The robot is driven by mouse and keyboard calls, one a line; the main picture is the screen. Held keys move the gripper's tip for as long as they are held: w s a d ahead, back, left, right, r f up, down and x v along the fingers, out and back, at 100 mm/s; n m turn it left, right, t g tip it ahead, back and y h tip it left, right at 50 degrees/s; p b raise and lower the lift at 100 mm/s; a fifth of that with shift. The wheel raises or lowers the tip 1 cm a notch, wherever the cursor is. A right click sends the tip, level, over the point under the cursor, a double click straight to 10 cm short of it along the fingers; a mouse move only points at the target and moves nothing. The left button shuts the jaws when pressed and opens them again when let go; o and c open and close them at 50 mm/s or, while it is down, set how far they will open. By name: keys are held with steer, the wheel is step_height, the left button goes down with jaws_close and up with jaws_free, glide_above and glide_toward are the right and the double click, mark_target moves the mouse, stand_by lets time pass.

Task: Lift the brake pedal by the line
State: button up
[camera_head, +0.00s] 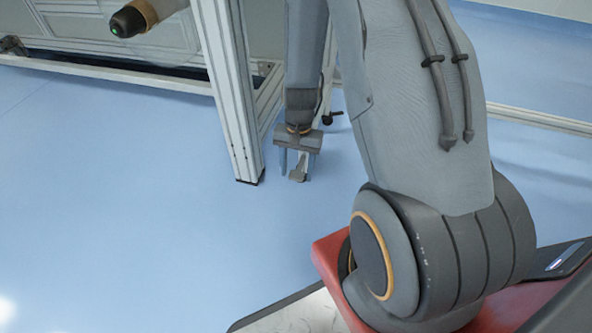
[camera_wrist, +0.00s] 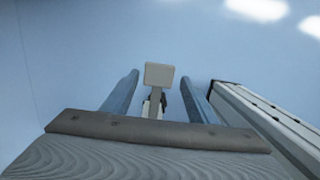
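My gripper (camera_head: 297,163) points down near the floor, just right of the foot of an aluminium frame post. It is open, with a clear gap between its two blue-grey fingers. The brake pedal (camera_head: 297,175) shows low between the fingertips, partly hidden behind the gripper. In the wrist view the pedal's pale square pad (camera_wrist: 159,75) sits between the two fingers of my gripper (camera_wrist: 158,88), with blue floor showing on both sides of it. The pad's stem runs back toward the palm, and its lower end is hidden by the gripper's crossbar.
The aluminium post (camera_head: 226,90) stands close left of my gripper; it also runs close by the right finger in the wrist view (camera_wrist: 262,120). A dark caster (camera_head: 332,118) is behind. The blue floor (camera_head: 130,220) is open to the front left.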

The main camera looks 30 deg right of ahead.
mark_target(298, 169)
steer(key=shift+s+d, duration=0.1)
steer(key=shift+d, duration=0.05)
steer(key=shift+r, duration=0.2)
steer(key=r+p, duration=0.1)
steer(key=r, duration=0.1)
steer(key=r+p, duration=0.3)
steer(key=r, duration=0.2)
steer(key=shift+w+d+r, duration=0.1)
steer(key=shift+w+d, duration=0.15)
steer(key=shift+w, duration=0.05)
steer(key=shift+r, duration=0.1)
